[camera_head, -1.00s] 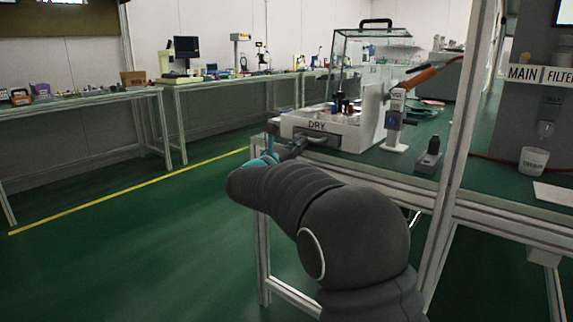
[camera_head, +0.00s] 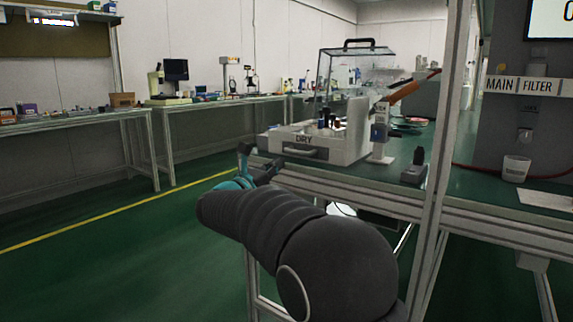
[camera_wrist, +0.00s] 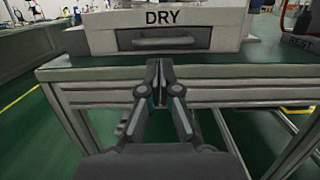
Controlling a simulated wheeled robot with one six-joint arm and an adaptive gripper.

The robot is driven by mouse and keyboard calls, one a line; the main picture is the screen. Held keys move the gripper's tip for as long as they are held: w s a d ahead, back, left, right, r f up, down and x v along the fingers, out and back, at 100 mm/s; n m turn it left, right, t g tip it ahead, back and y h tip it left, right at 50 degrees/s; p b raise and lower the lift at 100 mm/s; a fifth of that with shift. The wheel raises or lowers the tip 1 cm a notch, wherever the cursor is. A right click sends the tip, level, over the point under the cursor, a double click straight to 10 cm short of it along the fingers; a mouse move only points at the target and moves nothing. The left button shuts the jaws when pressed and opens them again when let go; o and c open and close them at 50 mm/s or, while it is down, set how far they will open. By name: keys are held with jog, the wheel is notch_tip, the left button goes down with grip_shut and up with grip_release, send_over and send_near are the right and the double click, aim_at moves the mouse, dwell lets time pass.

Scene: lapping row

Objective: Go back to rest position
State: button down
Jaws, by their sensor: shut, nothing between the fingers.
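My gripper (camera_wrist: 158,82) is shut and empty in the wrist view, its fingertips together in front of the bench's front edge. Beyond and above it is the white DRY box (camera_wrist: 182,16) with a closed drawer and a horizontal handle (camera_wrist: 165,42). The fingers are apart from that handle. In the head view my gripper (camera_head: 258,163) shows small at the end of my dark sleeved arm, left of and below the DRY box (camera_head: 345,145). The arm partly hides the bench frame.
The green-topped bench (camera_head: 400,178) has a metal frame and an upright post (camera_head: 440,150) close on the right. A small dark device (camera_head: 414,168) and a white cup (camera_head: 515,168) stand on it. Floor left of the bench, around the yellow line (camera_head: 100,212), is clear.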

jog(key=v, duration=0.8)
jog(key=w+a+f+n+t+y, duration=0.1)
jog(key=a+f+n+y, duration=0.3)
jog(key=a+n+y, duration=0.5)
jog(key=w+a+f+n+y, duration=0.2)
jog(key=a+f+n+y, duration=0.25)
jog(key=n, duration=0.75)
jog(key=s+f+n+g+y+p, duration=0.2)
jog(key=s+f+n+g+y, duration=0.35)
jog(key=s+n, duration=0.6)
jog(key=s+d+f+n+g+h+p, duration=0.1)
jog(key=s+d+n+g+h+p, duration=0.5)
jog(key=s+d+n, duration=1.05)
jog(key=s+d+r+m+h+p, duration=0.1)
jog(key=s+d+r+m, duration=0.4)
jog(key=s+d, duration=0.8)
jog(key=d+r+p, duration=0.1)
jog(key=d+r, duration=0.1)
jog(key=d, duration=0.1)
jog(key=shift+m+p, duration=0.3)
jog(key=shift+p, duration=0.1)
